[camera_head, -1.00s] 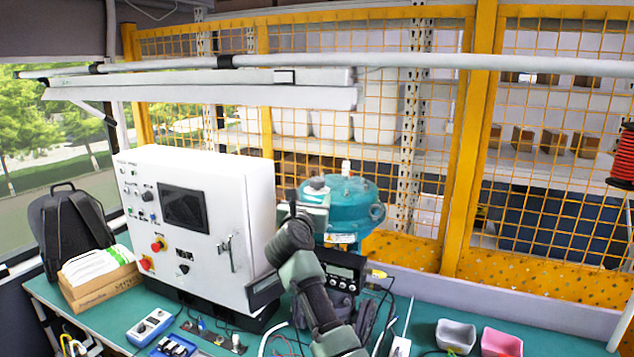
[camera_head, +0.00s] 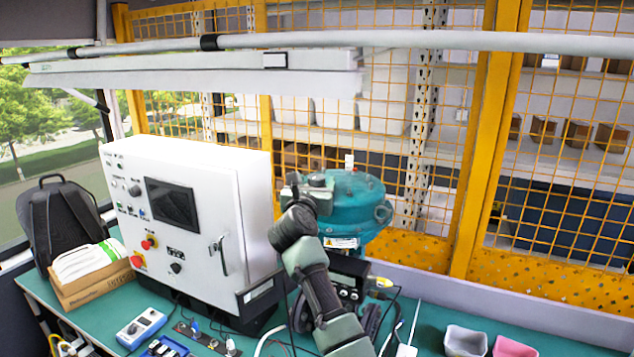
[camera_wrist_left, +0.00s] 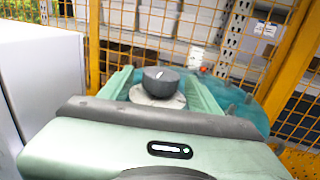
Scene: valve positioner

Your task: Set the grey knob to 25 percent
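The grey knob (camera_wrist_left: 165,81) is a short dark cylinder on a paler round base in the left wrist view. It sits at the top of the teal valve unit (camera_head: 361,200). My left gripper (camera_wrist_left: 163,84) is open, with one green finger on each side of the knob. Narrow gaps seem to show between knob and fingers, and I cannot tell whether either touches. In the head view my left gripper (camera_head: 318,188) is at the upper left of the teal unit and partly hides it. I cannot read the knob's percentage. My right gripper is not in view.
A white control cabinet (camera_head: 250,190) with a screen stands close left of my left arm. A black display box (camera_head: 349,268) and cables lie below the teal unit. Grey (camera_head: 465,341) and pink (camera_head: 512,348) bins stand at the right. A yellow mesh fence rises behind.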

